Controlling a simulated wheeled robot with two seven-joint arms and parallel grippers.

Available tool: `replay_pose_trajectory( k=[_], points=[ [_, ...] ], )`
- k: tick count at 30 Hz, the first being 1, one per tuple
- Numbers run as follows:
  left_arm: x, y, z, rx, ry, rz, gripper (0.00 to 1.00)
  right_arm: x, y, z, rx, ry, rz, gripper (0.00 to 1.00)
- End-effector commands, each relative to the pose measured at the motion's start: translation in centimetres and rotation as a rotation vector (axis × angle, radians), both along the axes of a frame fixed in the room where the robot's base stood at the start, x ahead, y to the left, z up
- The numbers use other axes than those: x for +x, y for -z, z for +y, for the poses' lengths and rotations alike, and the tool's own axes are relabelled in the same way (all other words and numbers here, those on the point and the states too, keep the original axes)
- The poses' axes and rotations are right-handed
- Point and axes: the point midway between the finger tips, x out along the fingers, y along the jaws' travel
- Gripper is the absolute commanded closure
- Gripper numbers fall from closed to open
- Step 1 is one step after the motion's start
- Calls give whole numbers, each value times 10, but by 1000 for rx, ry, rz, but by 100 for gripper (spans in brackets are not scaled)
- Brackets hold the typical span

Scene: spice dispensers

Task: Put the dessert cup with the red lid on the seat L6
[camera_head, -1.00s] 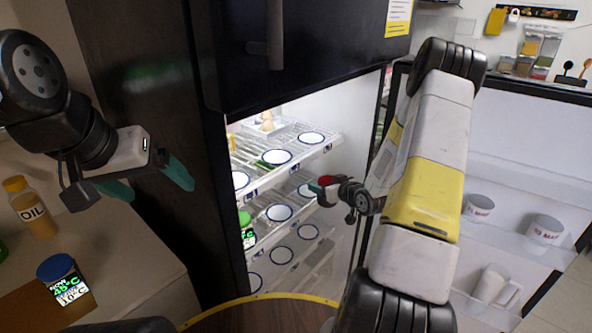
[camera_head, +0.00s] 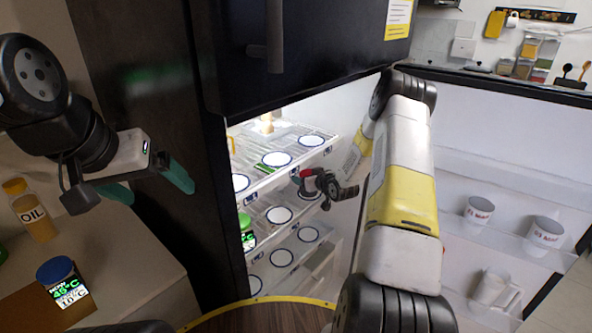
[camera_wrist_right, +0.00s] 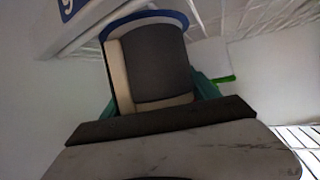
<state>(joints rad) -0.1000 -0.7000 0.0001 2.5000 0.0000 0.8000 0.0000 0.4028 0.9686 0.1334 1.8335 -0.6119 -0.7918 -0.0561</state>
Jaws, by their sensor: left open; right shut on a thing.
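My right gripper (camera_head: 318,186) is inside the open fridge, at the front of the wire shelves. It is shut on the dessert cup, whose red lid (camera_head: 306,173) shows as a small patch; the rest is mostly hidden. In the right wrist view the cup (camera_wrist_right: 155,62) is a dark grey body with a pale side, between green fingers. A blue-edged rim (camera_wrist_right: 143,18) shows behind it, and a blue label (camera_wrist_right: 68,8) resembles an upside-down 6. Round white blue-rimmed seats (camera_head: 277,159) line the shelves; I cannot read their labels in the head view. My left gripper (camera_head: 150,184) is open and empty outside the fridge.
A green-lidded cup (camera_head: 246,224) stands on the middle shelf's left. The open fridge door (camera_head: 500,150) holds white mugs (camera_head: 479,209) on the right. An oil bottle (camera_head: 34,212) and a blue-lidded jar (camera_head: 62,280) stand on the left counter.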

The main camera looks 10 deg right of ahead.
Motion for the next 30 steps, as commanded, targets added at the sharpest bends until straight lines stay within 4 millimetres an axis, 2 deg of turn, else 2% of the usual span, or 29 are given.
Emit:
replay_pose_trajectory(
  k=[9, 10, 12, 13, 24, 30],
  points=[
    [0, 0, 0, 0, 0, 0, 11, 0, 2, 0, 0, 0, -2, 92],
    [0, 0, 0, 0, 0, 0, 11, 0, 2, 0, -1, 0, -1, 24],
    [0, 0, 0, 0, 0, 0, 11, 0, 2, 0, -1, 0, -1, 11],
    [0, 0, 0, 0, 0, 0, 11, 0, 2, 0, -1, 0, -1, 8],
    [0, 0, 0, 0, 0, 0, 11, -1, -2, -1, -2, -1, -1, 8],
    [0, 0, 0, 0, 0, 0, 11, -29, -14, -9, -2, 0, -1, 8]
  ],
)
